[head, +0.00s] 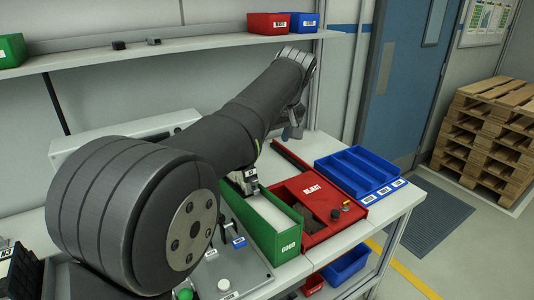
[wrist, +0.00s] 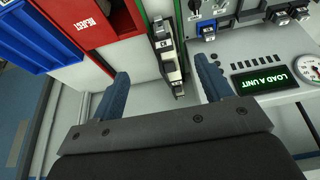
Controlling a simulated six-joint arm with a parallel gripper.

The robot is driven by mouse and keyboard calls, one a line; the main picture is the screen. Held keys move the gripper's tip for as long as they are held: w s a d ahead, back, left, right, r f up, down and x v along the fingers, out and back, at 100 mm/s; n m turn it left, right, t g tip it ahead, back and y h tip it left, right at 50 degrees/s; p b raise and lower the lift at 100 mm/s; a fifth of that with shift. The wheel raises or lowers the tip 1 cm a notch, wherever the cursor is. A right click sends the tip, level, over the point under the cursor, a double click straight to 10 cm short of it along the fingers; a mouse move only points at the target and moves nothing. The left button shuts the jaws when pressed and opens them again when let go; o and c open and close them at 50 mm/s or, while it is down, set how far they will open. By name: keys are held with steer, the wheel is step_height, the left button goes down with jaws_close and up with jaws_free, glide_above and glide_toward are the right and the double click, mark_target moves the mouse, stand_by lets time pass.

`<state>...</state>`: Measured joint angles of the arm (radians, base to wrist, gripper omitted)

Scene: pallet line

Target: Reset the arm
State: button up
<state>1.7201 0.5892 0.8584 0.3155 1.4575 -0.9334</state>
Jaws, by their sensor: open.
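My gripper (wrist: 163,88) is open in the wrist view, its two blue fingers wide apart with nothing between them. In the head view the gripper (head: 292,131) hangs over the back of the bench, partly hidden by my arm. A black-and-white unit (head: 246,181) is by the far left end of the green bin (head: 279,243) marked GOOD. It also shows in the wrist view (wrist: 168,55), beyond the fingertips and apart from them. I cannot tell what it rests on.
A red bin (head: 319,237) marked with white lettering and a blue divided tray (head: 358,172) stand right of the green bin. A panel with a lit LOAD A UNIT display (wrist: 263,80) and a gauge lies beside the gripper. A shelf (head: 190,47) runs above the bench.

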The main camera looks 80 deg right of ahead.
steer(key=v, duration=0.3)
steer(key=shift+s+a+r, duration=0.1)
steer(key=shift+r, duration=0.2)
steer(key=shift+f, duration=0.1)
stand_by(0.8)
steer(key=x, duration=1.6)
steer(key=shift+d, duration=0.25)
